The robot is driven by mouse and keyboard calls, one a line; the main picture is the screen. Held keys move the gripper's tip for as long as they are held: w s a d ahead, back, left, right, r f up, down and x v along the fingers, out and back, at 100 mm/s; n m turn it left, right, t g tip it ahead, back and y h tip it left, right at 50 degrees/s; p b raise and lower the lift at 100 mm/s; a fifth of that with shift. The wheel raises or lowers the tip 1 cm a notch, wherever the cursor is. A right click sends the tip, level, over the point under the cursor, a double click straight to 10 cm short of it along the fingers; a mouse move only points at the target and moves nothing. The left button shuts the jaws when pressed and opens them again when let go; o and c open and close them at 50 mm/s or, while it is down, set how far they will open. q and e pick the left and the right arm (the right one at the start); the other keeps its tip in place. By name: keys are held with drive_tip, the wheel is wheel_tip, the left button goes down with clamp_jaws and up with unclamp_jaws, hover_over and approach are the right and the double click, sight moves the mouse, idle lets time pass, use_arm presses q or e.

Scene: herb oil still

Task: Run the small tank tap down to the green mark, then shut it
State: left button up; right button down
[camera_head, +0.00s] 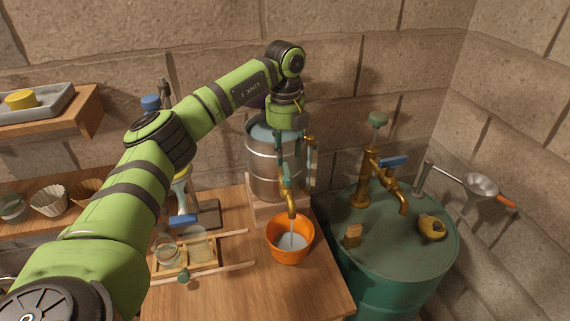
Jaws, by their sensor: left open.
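The small metal tank (262,165) stands on a wooden block at the back of the table. Its brass tap (291,197) points down over an orange bucket (290,252). A thin stream runs from the spout into the bucket, which holds pale liquid. An upright sight tube (311,155) with brass fittings is at the tank's right side; I cannot make out the green mark or the level. My left gripper (288,158) points down in front of the tank, open, just above the tap. Its fingers partly hide the tap's upper part. My right gripper is out of view.
A large green drum (385,265) with a brass tap (391,182) and blue lever stands at right. A wooden rack (185,268) with glass jars lies left of the bucket. Shelves (80,120) are at far left. Bare tabletop (240,300) lies in front.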

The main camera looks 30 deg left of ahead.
sight(285, 171)
use_arm(q)
wheel_tip(285, 171, up, 6)
drive_tip(key=shift+f, duration=0.25)
idle(1.1)
